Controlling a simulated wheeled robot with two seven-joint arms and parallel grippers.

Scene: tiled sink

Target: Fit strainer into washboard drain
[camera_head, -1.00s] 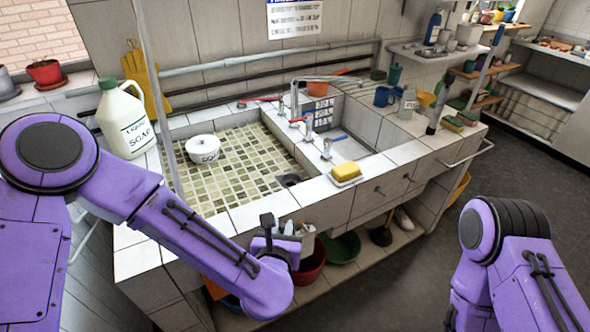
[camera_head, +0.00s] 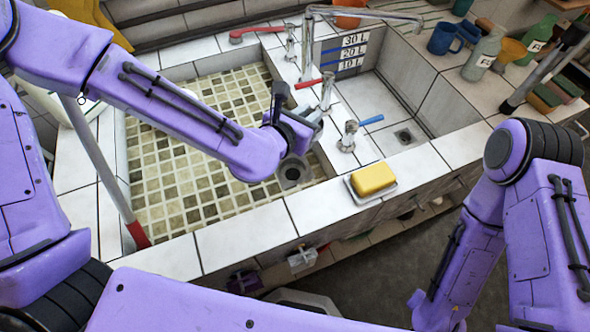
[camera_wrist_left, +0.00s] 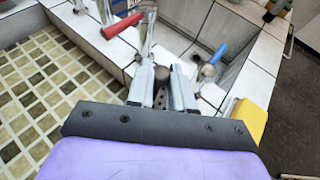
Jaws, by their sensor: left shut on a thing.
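My left gripper (camera_head: 308,118) is over the tiled basin, above and slightly right of its dark round drain (camera_head: 293,173). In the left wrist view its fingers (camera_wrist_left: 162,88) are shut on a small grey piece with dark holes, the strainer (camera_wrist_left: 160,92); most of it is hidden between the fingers. In the head view I cannot make out the strainer behind the gripper. The drain lies in the near right corner of the mosaic floor (camera_head: 165,165), apart from the gripper. My right arm is at the right, but its gripper is out of view.
A yellow sponge on a dish (camera_head: 373,180) sits on the front ledge. A white basin (camera_head: 385,100) lies beyond. A red-tipped pole (camera_head: 137,233) stands at left.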

